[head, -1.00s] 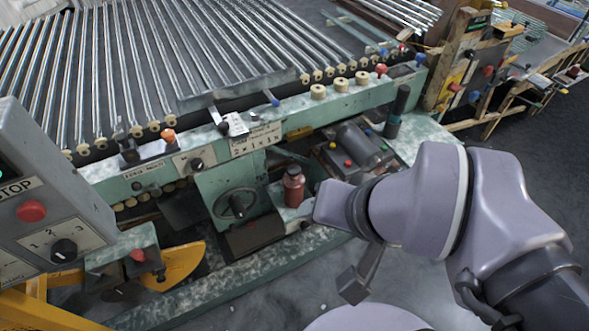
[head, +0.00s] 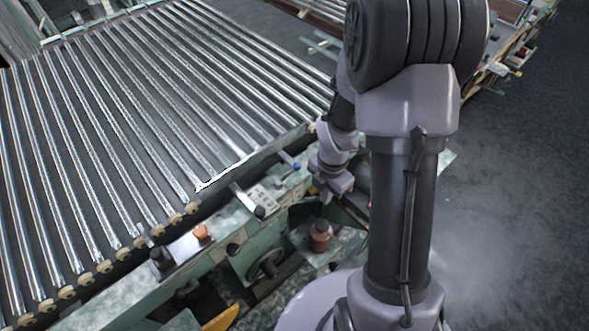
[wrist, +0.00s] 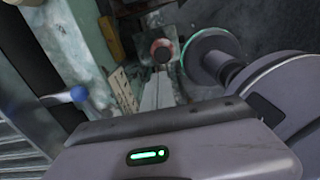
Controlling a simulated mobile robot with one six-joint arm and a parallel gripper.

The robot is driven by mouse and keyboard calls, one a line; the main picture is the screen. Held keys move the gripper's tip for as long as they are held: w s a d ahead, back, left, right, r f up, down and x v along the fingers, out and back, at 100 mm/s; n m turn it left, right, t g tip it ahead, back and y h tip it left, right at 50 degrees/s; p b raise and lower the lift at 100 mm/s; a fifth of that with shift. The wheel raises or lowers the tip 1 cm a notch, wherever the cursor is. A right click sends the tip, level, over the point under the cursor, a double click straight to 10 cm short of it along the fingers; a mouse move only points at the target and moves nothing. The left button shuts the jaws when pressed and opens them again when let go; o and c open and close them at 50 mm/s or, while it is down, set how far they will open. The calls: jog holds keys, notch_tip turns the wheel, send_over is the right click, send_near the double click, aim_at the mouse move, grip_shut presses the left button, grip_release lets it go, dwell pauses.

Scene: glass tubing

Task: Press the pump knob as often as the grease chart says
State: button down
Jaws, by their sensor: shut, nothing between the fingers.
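The red pump (head: 320,235), a small red pot with a knob on top, stands on the green machine's lower ledge. In the wrist view a red round top with a dark centre (wrist: 162,50), apparently this pump, shows just beyond my fingers. My gripper (head: 326,194) is shut and empty, above and apart from the pump in the head view. In the wrist view its fingers (wrist: 159,72) point towards the red top; I cannot tell whether they touch it. A pale plate (head: 264,197) on the machine front may be the grease chart; its marks are too small to read.
The roller conveyor (head: 150,130) fills the left. Its green front rail carries an orange knob (head: 201,231), a blue-tipped lever (head: 296,166) and a handwheel (head: 267,264) below. My arm hides part of the machine's right side. Grey floor is open at the right.

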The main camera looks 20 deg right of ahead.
aim_at(323, 226)
jog(key=f+b, duration=0.1)
jog(key=f, duration=0.3)
jog(key=f+b, duration=0.2)
jog(key=f, duration=0.3)
jog(key=f+b, duration=0.2)
jog(key=f, duration=0.3)
jog(key=shift+s+d+f, duration=0.15)
jog(key=shift+s+d, duration=0.05)
jog(key=shift+s, duration=0.05)
notch_tip(323, 226, down, 2)
jog(key=shift+f+b, duration=0.2)
jog(key=shift+b, duration=1)
jog(key=shift+s+r, duration=0.15)
